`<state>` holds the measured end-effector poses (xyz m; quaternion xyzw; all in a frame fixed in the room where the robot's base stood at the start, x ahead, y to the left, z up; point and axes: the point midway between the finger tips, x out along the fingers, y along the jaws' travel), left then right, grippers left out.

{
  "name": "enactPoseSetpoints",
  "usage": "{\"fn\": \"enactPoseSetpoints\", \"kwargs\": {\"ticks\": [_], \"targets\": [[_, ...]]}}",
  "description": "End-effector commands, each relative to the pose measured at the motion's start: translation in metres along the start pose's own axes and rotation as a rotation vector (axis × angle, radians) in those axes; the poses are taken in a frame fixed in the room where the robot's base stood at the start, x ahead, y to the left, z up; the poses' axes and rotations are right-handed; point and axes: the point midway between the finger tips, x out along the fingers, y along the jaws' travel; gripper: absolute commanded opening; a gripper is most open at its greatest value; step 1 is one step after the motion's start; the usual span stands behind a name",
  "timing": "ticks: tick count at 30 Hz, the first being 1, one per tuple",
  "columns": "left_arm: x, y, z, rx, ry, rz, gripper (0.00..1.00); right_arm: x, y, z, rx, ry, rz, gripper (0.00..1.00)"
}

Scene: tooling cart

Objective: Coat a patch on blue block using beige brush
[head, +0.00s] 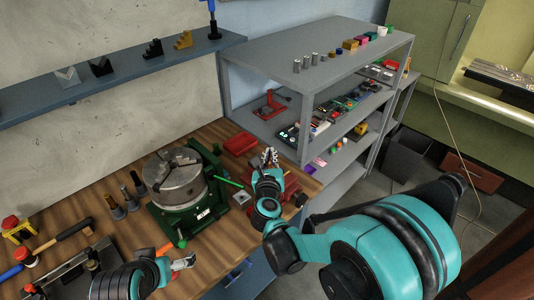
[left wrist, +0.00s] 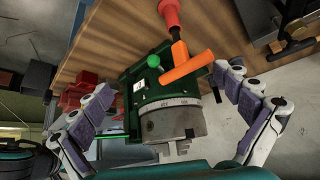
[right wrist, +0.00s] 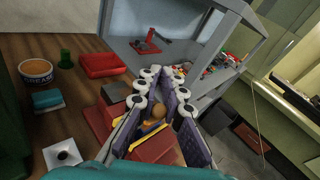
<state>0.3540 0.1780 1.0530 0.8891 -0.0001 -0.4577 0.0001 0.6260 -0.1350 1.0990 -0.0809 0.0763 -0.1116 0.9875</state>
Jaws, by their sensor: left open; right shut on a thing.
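My right gripper (right wrist: 160,100) is shut on a small tan, rounded piece (right wrist: 157,112), which looks like the beige brush; the fingers hide most of it. In the head view this gripper (head: 269,158) is above the right end of the bench, over a red fixture. The blue block (right wrist: 47,99) lies on the wood at the left of the right wrist view, apart from the gripper. An orange-brown grease tin (right wrist: 37,70) stands just behind it. My left gripper (head: 186,262) is open and empty near the bench front; its spread fingers show in the left wrist view (left wrist: 165,100).
A green-based chuck (head: 175,185) stands mid-bench. A red tray (right wrist: 103,64), a red fixture (right wrist: 98,120) and a white plate with a dark hole (right wrist: 62,153) lie around the right gripper. A grey shelf rack (head: 310,78) stands close behind. A hammer (head: 65,238) lies at the left.

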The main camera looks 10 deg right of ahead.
Motion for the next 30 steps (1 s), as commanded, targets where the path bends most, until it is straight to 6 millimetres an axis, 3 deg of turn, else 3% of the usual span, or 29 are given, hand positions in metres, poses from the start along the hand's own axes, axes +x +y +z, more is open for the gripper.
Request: {"fn": "enactPoseSetpoints", "kwargs": {"ticks": [6,13,30], "targets": [[0.002,0.0,0.002,0.0,0.0,0.0,1.0,-0.013,-0.014,-0.006,0.0,0.0,-0.002,0.0],[0.005,0.0,0.004,0.0,0.0,0.0,1.0,-0.015,-0.015,-0.007,0.0,0.0,-0.001,0.0],[0.01,0.0,0.007,0.0,0.0,0.0,1.0,0.008,0.008,0.0,0.001,0.0,0.0,0.0]]}}
